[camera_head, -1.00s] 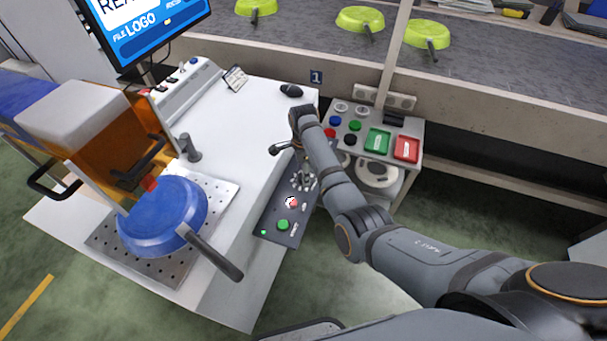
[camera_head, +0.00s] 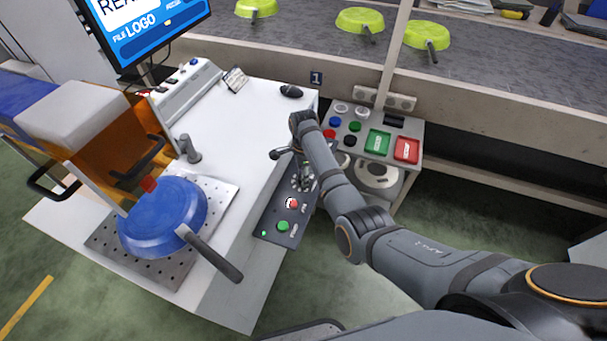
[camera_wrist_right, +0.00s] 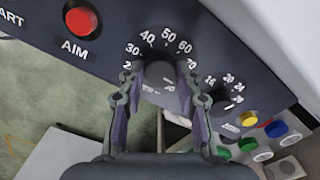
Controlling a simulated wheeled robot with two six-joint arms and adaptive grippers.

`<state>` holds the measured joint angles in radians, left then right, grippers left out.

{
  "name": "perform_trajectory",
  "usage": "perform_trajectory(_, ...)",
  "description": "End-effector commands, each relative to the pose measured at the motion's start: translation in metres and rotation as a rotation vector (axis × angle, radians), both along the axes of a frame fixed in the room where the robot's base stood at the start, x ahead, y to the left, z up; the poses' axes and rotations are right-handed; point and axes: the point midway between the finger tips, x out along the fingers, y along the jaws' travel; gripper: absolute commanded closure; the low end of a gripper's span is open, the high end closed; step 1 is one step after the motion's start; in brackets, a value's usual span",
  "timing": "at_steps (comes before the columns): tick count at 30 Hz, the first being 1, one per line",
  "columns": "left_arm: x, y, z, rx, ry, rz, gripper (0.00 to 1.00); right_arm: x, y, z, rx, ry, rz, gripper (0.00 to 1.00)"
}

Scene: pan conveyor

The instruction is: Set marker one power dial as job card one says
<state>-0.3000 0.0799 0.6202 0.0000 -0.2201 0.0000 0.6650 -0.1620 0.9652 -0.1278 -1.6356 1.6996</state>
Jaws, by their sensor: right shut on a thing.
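The power dial (camera_wrist_right: 160,70), a dark knob ringed by white numbers such as 30 to 70, is on the dark control panel (camera_wrist_right: 108,18). My right gripper (camera_wrist_right: 157,90) is shut on this dial, one finger on each side. The dial's pointer is hard to read. In the head view the right gripper (camera_head: 303,182) is over the upper part of the panel (camera_head: 268,226), on the side of the white machine table. The number 1 marker (camera_head: 317,78) stands behind the table. A small printed card (camera_head: 235,78) lies on the table, its text unreadable. My left gripper is out of view.
A second dial (camera_wrist_right: 221,102) sits close beside the gripped one. A red AIM button (camera_wrist_right: 81,20) is on the same panel. A blue pan (camera_head: 160,218) rests on the perforated plate. A button box (camera_head: 366,170) stands right of my arm. Green pans (camera_head: 360,20) are on the conveyor.

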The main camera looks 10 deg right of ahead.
Motion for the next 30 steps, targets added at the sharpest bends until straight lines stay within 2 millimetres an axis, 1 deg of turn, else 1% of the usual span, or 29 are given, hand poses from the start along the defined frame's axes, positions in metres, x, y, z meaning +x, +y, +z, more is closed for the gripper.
perform_trajectory(5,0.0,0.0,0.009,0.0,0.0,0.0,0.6,0.0,0.0,0.002,0.0,0.002,0.052,0.97)
perform_trajectory(11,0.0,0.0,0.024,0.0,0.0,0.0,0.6,-0.001,0.0,0.004,0.0,0.003,0.183,0.98)
perform_trajectory(18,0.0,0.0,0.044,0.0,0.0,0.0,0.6,-0.001,0.0,0.004,0.002,0.004,0.404,0.98)
perform_trajectory(30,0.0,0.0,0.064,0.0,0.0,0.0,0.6,-0.001,0.001,0.002,0.003,0.003,0.784,0.98)
